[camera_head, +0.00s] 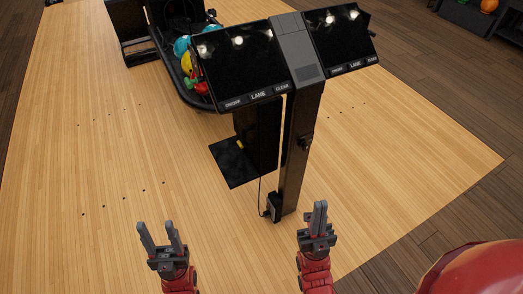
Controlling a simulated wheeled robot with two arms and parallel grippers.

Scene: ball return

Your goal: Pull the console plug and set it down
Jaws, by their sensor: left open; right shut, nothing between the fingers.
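The console is a black post (297,150) with two tilted black screens, standing on the lane floor. A thin dark cable (261,190) hangs beside the post's foot. It runs down to a small black box (275,207) low on the post. A small dark plug-like end (265,213) shows at the box's left side; its exact fit is too small to tell. My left gripper (157,228) is open and empty, to the left of and nearer than the box. My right gripper (319,206) is shut and empty, to the right of the box and apart from it.
A ball return (180,85) with several coloured balls stands behind the console at the left. A dark plate (228,168) lies left of the post. Another black fitting (305,142) is on the post's right side. The wooden floor (100,160) at left is clear.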

